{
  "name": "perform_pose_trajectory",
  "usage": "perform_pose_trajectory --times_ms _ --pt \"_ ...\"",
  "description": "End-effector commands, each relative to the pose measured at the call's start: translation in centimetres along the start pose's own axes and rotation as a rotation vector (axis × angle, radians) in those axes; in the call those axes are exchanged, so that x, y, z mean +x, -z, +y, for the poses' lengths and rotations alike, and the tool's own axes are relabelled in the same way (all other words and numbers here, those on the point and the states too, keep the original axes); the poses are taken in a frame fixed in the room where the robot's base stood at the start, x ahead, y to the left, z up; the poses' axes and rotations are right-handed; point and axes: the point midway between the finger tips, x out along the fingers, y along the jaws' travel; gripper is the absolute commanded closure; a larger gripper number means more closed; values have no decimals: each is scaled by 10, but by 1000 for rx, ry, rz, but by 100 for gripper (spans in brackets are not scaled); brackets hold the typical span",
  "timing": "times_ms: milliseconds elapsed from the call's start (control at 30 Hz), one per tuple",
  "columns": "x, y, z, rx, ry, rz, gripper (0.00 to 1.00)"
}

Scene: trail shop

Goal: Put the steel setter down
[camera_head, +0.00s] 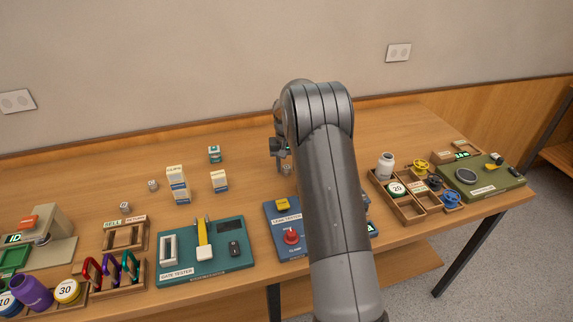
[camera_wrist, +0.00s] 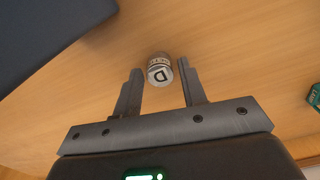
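A small steel setter (camera_wrist: 160,70), a cylinder with a "D" on its pale face, shows in the wrist view between the tips of my gripper (camera_wrist: 159,76). A narrow gap shows between it and each finger, so the fingers are apart and do not appear to grip it. It appears to rest on the wooden table (camera_wrist: 225,55). In the head view my gripper (camera_head: 277,148) is partly hidden behind my arm, over the back middle of the table, with a small grey piece just below it.
Two similar small pieces (camera_head: 153,185) (camera_head: 125,207) and several small boxes (camera_head: 177,190) stand to the left. A teal gate tester (camera_head: 205,264) and a blue leak tester (camera_head: 284,250) lie in front. Wooden trays (camera_head: 408,208) are at right. Bare table surrounds the setter.

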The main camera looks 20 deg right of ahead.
Motion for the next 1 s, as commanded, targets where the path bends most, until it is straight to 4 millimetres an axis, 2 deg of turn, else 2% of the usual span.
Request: perform_pose_trajectory --times_ms 100,333,467,567,800,1000 --pt "0 0 0 0 0 0 52" --pt "-1 0 0 0 0 0 52" --pt "-10 1 0 0 0 3 52" --pt "-26 1 0 0 0 4 52" --pt "-78 1 0 0 0 4 52" --pt "-111 1 0 0 0 2 52"
